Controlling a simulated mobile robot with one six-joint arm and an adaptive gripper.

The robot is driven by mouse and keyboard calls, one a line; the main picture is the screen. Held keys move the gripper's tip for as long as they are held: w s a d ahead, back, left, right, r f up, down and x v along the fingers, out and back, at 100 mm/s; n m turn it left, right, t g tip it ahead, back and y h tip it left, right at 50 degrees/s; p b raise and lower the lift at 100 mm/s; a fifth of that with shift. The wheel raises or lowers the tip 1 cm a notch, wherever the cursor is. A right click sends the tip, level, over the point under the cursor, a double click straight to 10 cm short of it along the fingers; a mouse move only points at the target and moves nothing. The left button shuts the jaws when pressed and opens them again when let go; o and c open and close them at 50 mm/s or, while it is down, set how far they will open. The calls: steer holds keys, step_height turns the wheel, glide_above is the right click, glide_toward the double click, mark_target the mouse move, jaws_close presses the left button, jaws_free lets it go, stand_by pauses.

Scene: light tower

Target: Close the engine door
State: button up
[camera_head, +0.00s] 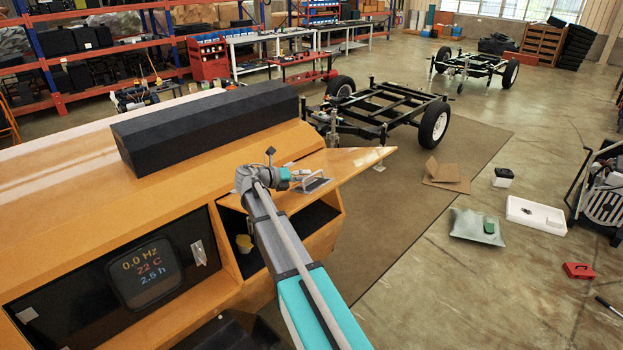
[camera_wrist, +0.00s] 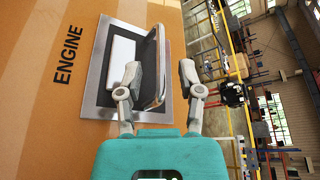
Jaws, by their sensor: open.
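The engine door (camera_head: 345,163) is an orange panel on the side of the orange machine. It stands raised, sticking out above a dark open compartment (camera_head: 312,217). In the wrist view the door (camera_wrist: 60,120) carries the word ENGINE and a silver-framed latch (camera_wrist: 103,60) with its handle flap (camera_wrist: 152,75) tilted out. My gripper (camera_head: 300,176) is at the latch on the door's outer face. In the wrist view my gripper (camera_wrist: 161,78) is open, with its fingertips near the flap, the left one overlapping it in view. Whether they touch it is unclear.
A black box (camera_head: 215,125) lies on top of the machine. A display panel (camera_head: 145,270) is at the lower left. A wheeled chassis (camera_head: 385,110) stands behind the door. Cardboard (camera_head: 447,175), a grey bag (camera_head: 476,227) and a white tray (camera_head: 537,214) lie on the floor to the right.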

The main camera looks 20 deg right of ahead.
mark_target(312, 175)
steer(key=shift+x, duration=1.75)
jaws_close()
